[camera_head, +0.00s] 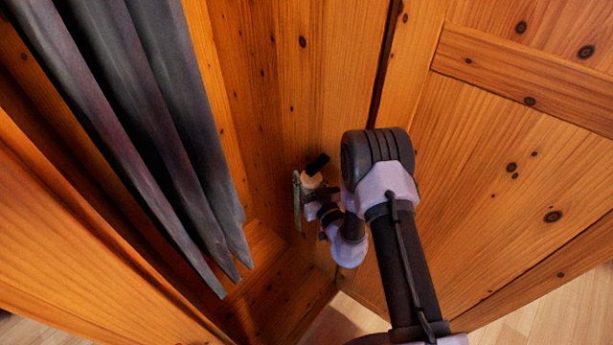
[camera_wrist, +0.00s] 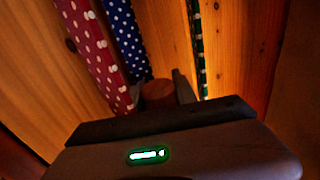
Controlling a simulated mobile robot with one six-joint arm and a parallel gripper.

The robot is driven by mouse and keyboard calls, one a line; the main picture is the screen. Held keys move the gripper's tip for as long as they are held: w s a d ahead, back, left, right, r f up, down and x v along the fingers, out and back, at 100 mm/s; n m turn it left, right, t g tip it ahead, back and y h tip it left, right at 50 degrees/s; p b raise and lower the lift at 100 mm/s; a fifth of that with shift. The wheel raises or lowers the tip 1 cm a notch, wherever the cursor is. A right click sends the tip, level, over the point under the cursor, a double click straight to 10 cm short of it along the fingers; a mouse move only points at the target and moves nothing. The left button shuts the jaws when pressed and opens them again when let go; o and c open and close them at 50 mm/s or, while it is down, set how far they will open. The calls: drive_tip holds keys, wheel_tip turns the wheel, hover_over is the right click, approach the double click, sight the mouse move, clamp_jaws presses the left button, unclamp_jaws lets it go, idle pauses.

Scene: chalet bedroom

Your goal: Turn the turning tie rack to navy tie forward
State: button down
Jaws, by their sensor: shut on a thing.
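In the wrist view a maroon tie with white dots (camera_wrist: 92,50) hangs at the left. A navy tie with white dots (camera_wrist: 127,38) hangs beside it, left of the middle. A dark green dotted tie (camera_wrist: 199,45) shows nearly edge-on to the right. My gripper (camera_wrist: 160,88) is shut on a round reddish-brown wooden knob (camera_wrist: 158,97), just below the navy tie. In the head view my gripper (camera_head: 317,196) is small and partly hidden by my arm; a thin green strip (camera_head: 297,201), likely a tie, hangs at its left. The rack's upper part is out of the wrist view.
Several dark grey hanging garments (camera_head: 150,120) fill the left of the head view inside the wooden wardrobe. A panelled wooden door (camera_head: 500,190) stands close at the right of my arm. The wardrobe floor (camera_head: 265,285) below is clear where it shows.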

drive_tip(key=shift+r+n+g+y+p, duration=0.2)
drive_tip(key=shift+n+g+y+p, duration=0.2)
drive_tip(key=shift+n+g+y, duration=0.6)
drive_tip(key=n+y, duration=0.1)
drive_tip(key=n+g+y, duration=0.1)
drive_tip(key=a+g+y, duration=0.1)
drive_tip(key=shift+s+f+n+y, duration=0.15)
drive_tip(key=shift+s+n+y, duration=0.15)
drive_tip(key=shift+s+n, duration=0.1)
drive_tip(key=c, duration=1)
unclamp_jaws()
drive_tip(key=shift+o, duration=0.2)
drive_tip(key=shift+w, duration=0.1)
